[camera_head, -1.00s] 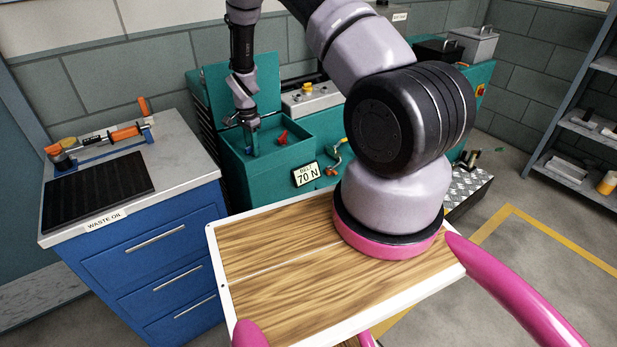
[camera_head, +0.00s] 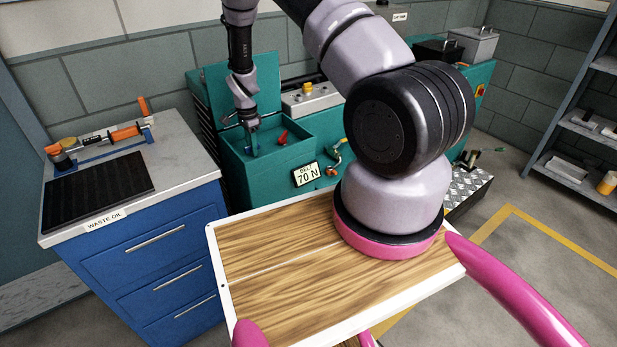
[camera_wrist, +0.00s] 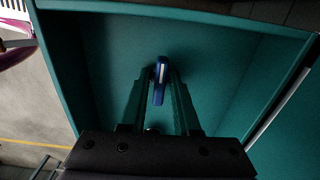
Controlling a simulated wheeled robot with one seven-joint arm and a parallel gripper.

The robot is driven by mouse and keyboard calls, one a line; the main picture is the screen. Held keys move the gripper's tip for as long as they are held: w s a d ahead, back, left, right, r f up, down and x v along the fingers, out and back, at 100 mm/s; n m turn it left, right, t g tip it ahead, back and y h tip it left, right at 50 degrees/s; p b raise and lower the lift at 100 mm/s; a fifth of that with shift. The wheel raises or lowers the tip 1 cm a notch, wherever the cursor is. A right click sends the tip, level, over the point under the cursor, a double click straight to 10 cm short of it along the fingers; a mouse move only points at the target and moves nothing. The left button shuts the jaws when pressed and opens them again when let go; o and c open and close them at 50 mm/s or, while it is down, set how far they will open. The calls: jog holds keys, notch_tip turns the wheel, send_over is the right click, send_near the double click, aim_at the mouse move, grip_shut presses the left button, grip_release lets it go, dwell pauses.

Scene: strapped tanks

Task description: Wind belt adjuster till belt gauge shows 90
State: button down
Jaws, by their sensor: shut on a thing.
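The belt gauge (camera_head: 306,174) is a small white sign on the front of the teal machine and reads 70 N. My gripper (camera_head: 251,141) reaches down into the open teal bay on the machine's left. In the wrist view my gripper (camera_wrist: 160,85) is shut on a blue handle (camera_wrist: 160,80), seen between its fingertips; I take this to be the belt adjuster. Only a little of the blue shows in the head view, and what lies under the handle is hidden.
A red lever (camera_head: 283,137) stands in the bay right of my gripper. The bay's raised teal lid (camera_head: 215,95) is behind left. A blue cabinet (camera_head: 140,240) with a black mat (camera_head: 98,190) stands to the left. A metal shelf (camera_head: 580,150) is far right.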

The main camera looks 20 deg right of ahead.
jog(key=shift+m, duration=0.4)
jog(key=shift+m, duration=2.8)
jog(key=shift+m, duration=2.8)
jog(key=shift+m, duration=0.4)
jog(key=c, duration=0.8)
grip_release()
jog(key=shift+m, duration=0.3)
jog(key=shift+o, duration=0.2)
